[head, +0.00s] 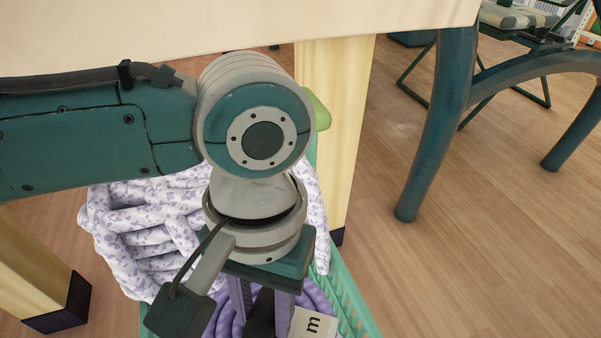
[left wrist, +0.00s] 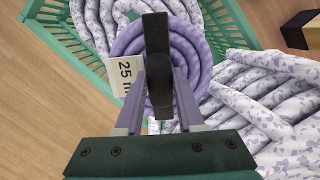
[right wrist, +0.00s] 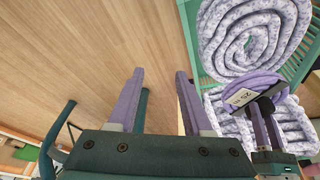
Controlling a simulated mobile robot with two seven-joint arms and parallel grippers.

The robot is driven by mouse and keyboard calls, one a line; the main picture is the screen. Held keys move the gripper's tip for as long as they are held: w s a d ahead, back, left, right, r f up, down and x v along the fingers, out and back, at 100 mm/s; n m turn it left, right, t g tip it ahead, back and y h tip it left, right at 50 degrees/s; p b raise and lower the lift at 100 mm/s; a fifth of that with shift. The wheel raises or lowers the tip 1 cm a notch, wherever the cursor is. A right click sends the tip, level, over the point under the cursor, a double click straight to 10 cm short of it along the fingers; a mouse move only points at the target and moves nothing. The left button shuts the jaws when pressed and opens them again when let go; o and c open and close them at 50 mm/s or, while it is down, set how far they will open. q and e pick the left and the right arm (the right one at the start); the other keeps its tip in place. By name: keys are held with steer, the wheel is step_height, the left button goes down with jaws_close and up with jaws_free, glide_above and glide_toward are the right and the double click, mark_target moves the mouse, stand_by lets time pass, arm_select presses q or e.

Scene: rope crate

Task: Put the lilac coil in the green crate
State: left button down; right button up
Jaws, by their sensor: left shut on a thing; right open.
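The lilac coil (head: 318,302) has a black strap and a white label reading "25 m" in the left wrist view (left wrist: 190,48). My left gripper (head: 262,312) is shut on its black strap and hides part of it. The coil also shows in the right wrist view (right wrist: 264,82), over the green crate (right wrist: 194,42) among spotted coils. The crate's rim shows in the left wrist view (left wrist: 88,70) and the head view (head: 352,300). I cannot tell whether the coil touches what lies under it. My right gripper (right wrist: 158,85) is open and empty, beside the crate.
White coils with lilac spots (head: 150,235) fill much of the crate; one large one (right wrist: 255,40) lies at its far end. A pale tabletop (head: 120,30) overhangs the crate, with wooden legs (head: 340,130) close by. A teal tubular frame (head: 437,125) stands right. Wood floor is open there.

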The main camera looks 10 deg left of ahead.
mark_target(264, 304)
arm_select(q)
steer(key=shift+s+a, duration=0.2)
steer(key=shift+s, duration=0.05)
steer(key=shift+r+p, duration=0.15)
steer(key=shift+p, duration=0.3)
steer(key=shift+w, duration=0.1)
steer(key=shift+d+f+b, duration=0.1)
steer(key=shift+f+b, duration=1.7)
steer(key=shift+f, duration=1.35)
steer(key=shift+f, duration=0.45)
steer(key=shift+c, duration=2.2)
jaws_free()
steer(key=r+p, duration=0.2)
steer(key=r, duration=0.1)
steer(key=w+r+p, duration=0.1)
steer(key=r+p, duration=0.1)
steer(key=r, duration=0.1)
steer(key=r+p, duration=0.3)
steer(key=shift+w+r, duration=0.25)
steer(key=shift+r, duration=0.15)
